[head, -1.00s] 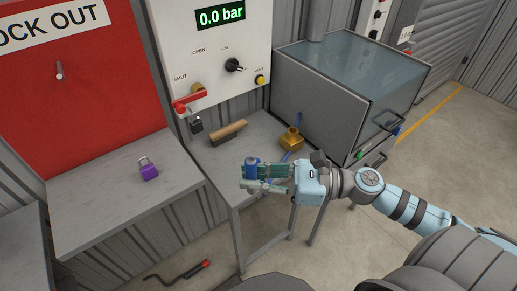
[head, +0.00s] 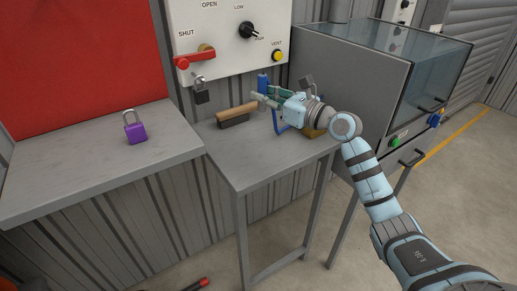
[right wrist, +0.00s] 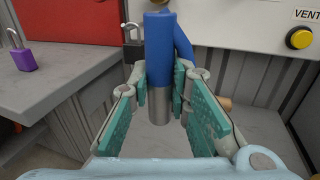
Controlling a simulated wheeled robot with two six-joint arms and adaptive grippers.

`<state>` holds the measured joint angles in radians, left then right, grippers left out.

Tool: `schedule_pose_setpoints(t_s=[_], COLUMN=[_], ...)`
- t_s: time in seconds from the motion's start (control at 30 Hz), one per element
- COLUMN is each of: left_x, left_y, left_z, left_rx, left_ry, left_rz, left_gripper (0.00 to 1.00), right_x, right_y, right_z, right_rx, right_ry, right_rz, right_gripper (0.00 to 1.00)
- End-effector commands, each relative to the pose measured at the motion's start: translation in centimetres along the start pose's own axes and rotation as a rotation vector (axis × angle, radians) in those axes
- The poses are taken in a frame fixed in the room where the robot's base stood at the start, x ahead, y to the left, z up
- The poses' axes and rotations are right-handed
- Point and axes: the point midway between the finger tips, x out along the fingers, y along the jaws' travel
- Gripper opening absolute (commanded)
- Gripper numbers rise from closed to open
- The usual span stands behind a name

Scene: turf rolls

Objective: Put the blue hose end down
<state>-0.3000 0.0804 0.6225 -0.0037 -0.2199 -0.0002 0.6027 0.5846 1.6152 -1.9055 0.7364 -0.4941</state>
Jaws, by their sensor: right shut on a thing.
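The blue hose end (head: 263,82) is a blue sleeve with a metal lower part, which shows in the right wrist view (right wrist: 160,55). My right gripper (head: 266,98) is shut on it and holds it upright between the green finger pads (right wrist: 160,92). It is over the back of the small grey table (head: 250,165), right of a brush. I cannot tell whether the metal end touches the tabletop. Blue hose (head: 281,123) hangs by the gripper. My left gripper is not in view.
A wooden-backed brush (head: 237,115) lies left of the gripper. A brass fitting (head: 318,131) is partly hidden behind my right gripper. The valve panel (head: 225,45) with a hanging padlock (head: 201,91) stands behind. The table's front is clear. A purple padlock (head: 135,131) sits on the left bench.

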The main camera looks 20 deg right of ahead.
Motion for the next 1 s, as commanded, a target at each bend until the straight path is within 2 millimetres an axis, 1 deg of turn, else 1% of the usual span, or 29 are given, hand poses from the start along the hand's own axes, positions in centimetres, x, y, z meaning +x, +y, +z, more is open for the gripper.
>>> schedule_pose_setpoints(t_s=[0.03, 0.1, 0.2, 0.27, 0.37, 0.4, 0.5, 0.6, 0.7, 0.83, 1.0], left_x=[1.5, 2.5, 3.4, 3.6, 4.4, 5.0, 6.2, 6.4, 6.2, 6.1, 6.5], left_y=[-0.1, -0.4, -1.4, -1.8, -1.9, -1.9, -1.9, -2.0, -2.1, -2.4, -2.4], left_z=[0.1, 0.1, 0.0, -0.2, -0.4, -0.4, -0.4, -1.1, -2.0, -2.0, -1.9], left_rx=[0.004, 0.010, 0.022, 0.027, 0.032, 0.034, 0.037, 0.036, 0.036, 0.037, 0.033], left_ry=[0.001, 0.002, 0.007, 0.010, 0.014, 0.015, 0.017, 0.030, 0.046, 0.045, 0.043], left_rz=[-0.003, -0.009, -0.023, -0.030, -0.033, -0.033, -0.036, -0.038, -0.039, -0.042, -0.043], left_gripper=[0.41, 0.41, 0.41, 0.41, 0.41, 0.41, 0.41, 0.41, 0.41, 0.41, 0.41], right_x=[0.0, 0.0, 0.0, 0.0, 0.0, 0.0, -0.1, -0.1, -0.1, -0.1, -0.1], right_y=[0.0, 0.1, 0.1, 0.1, 0.1, 0.1, 0.1, 0.1, 0.1, 0.1, 0.1], right_z=[-2.8, -5.3, -7.5, -8.2, -9.9, -10.9, -13.3, -14.1, -13.9, -13.8, -14.3], right_rx=[0.005, 0.003, 0.001, 0.002, 0.002, 0.003, 0.001, 0.001, 0.000, 0.000, 0.000], right_ry=[0.004, 0.003, 0.001, 0.000, 0.000, 0.001, 0.000, -0.001, -0.001, -0.001, 0.000], right_rz=[0.001, 0.002, 0.002, 0.003, 0.003, 0.003, 0.002, 0.002, 0.002, 0.002, 0.002], right_gripper=[0.00, 0.00, 0.00, 0.00, 0.00, 0.00, 0.00, 0.00, 0.00, 0.00, 0.00])
